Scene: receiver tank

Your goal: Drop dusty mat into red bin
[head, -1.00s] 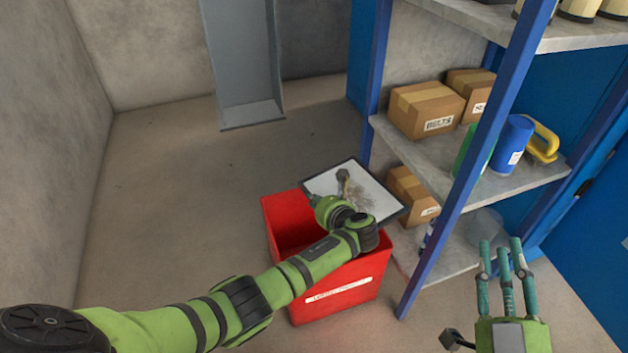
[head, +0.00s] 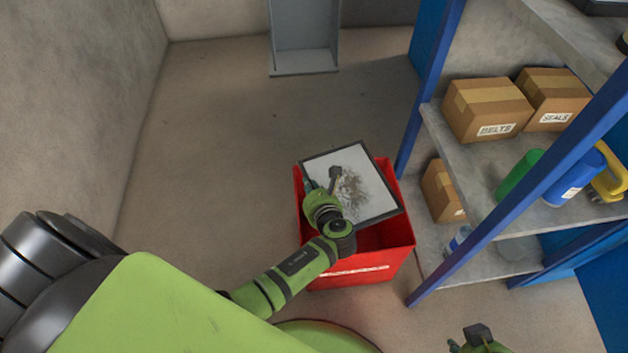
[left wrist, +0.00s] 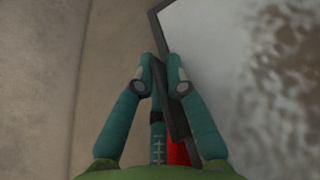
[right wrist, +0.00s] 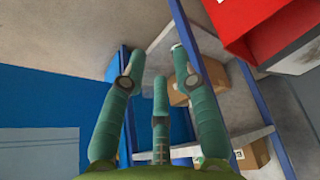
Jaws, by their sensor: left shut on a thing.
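The dusty mat (head: 378,203) is a pale square with a dark border and a brown dirt patch. It is tilted above the opening of the red bin (head: 398,262). My left gripper (head: 311,187) is shut on its left edge; in the left wrist view (left wrist: 160,78) the fingers clamp the mat's dark border (left wrist: 178,120). The mat hides part of the bin's inside, and I cannot tell whether it touches the rim. My right gripper (right wrist: 156,66) is open and empty; only a bit of that arm shows at the head view's bottom edge.
A blue-posted shelf (head: 435,250) stands right of the bin, holding a BELTS box (head: 487,110), a SEALS box (head: 552,98), a green cylinder (head: 519,176) and a blue cylinder (head: 574,175). Bare floor (head: 215,160) lies left of the bin.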

